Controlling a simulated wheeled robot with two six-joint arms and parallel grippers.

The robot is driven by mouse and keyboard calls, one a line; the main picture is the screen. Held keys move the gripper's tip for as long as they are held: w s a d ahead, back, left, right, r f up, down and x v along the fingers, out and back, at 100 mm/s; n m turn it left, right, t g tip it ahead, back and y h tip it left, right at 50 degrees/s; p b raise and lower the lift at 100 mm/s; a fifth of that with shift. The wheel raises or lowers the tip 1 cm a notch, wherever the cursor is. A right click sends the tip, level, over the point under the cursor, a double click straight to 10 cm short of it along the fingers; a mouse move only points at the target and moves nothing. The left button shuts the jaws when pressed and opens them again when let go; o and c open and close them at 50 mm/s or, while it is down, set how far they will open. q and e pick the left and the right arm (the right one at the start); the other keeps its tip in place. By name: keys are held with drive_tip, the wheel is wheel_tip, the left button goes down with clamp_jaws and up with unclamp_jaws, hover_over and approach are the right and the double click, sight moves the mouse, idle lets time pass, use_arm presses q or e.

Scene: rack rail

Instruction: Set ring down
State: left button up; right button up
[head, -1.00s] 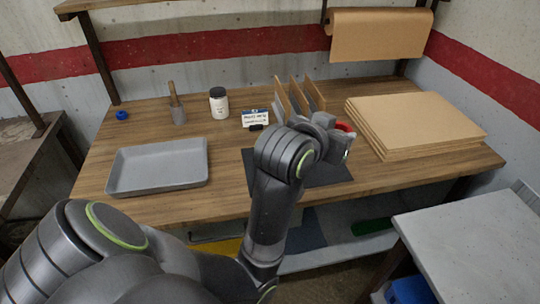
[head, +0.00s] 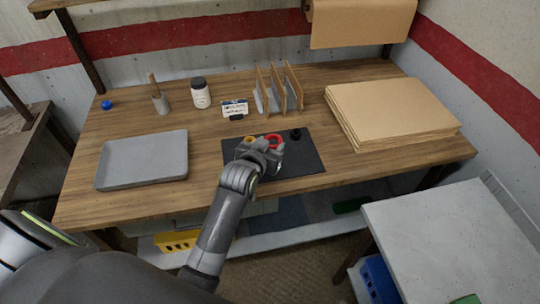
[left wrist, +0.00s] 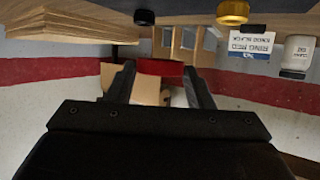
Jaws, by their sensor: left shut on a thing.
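My left gripper (head: 268,147) is shut on a red ring (head: 274,140) over the far part of a dark mat (head: 302,164). In the left wrist view the red ring (left wrist: 160,68) sits between the two fingers (left wrist: 162,85). A yellow ring (head: 249,139) is just left of the gripper, and a small black round piece (head: 296,134) is to its right at the mat's far edge. Both also show at the top of the left wrist view, which looks upside down. I cannot tell whether the red ring touches the mat. My right gripper is not in view.
A label card (head: 235,109), a white jar (head: 200,94) and upright dividers (head: 277,90) stand behind the mat. A grey tray (head: 143,160) is left, a cardboard stack (head: 392,112) right. Bare wooden tabletop lies between tray and mat.

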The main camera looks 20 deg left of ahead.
use_arm(q)
drive_tip(key=shift+f, duration=3.95)
drive_tip(key=shift+f, duration=0.3)
drive_tip(key=o, duration=1)
drive_tip(key=shift+c, duration=0.2)
